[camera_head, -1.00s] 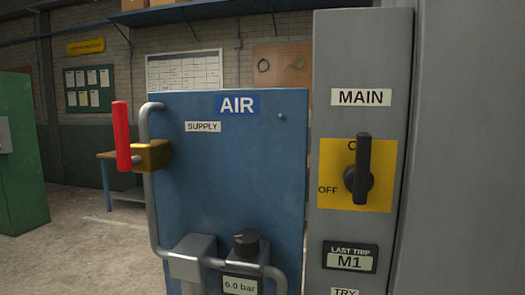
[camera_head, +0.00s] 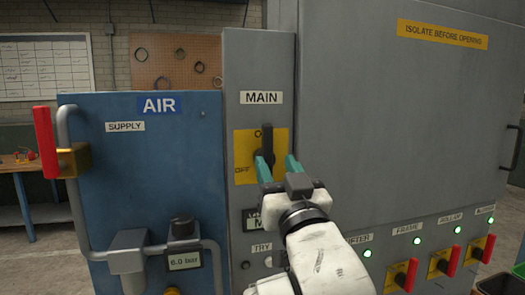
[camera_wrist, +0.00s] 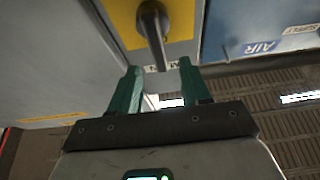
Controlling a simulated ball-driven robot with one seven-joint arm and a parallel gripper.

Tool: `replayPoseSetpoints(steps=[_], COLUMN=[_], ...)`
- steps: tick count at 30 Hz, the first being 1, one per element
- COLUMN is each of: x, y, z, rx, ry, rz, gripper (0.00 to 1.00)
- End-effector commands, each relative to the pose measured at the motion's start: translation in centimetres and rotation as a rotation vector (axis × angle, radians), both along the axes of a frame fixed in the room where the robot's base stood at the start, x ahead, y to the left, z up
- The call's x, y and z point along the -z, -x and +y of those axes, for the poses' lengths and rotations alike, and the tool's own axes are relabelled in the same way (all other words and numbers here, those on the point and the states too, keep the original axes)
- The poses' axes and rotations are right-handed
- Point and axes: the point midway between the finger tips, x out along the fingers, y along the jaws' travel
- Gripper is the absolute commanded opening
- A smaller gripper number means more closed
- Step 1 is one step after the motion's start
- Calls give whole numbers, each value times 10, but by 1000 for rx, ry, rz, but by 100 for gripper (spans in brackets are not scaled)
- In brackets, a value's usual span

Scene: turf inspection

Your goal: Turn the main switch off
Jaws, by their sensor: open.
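The main switch is a black handle (camera_head: 267,143) on a yellow plate (camera_head: 243,145) below the MAIN label (camera_head: 261,98). The handle stands upright, towards the partly hidden "O…" mark at the top; OFF is at the left. My gripper (camera_head: 278,165) is open, its teal fingers in front of the plate's lower part, partly hiding the switch. In the wrist view, which is upside down, the handle (camera_wrist: 153,32) has its end in line with the gap between the fingertips (camera_wrist: 160,66). Contact cannot be told.
Left is the blue AIR panel (camera_head: 150,180) with a red lever (camera_head: 45,142) and grey pipe. Right is a large grey cabinet (camera_head: 400,120) with several red-on-yellow switches (camera_head: 400,276) and lit green lamps below. A work table (camera_head: 30,165) stands far left.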

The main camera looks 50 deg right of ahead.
Motion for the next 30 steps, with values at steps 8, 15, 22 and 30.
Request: replayPoseSetpoints(steps=[8,15,22,30], x=[-22,-28,-28,-28], y=[-40,-56,-57,-57], z=[-28,-38,-39,-39], rx=[2,1,0,0], ry=[-2,-1,-2,-2], rz=[6,5,5,5], gripper=[47,47,47,30])
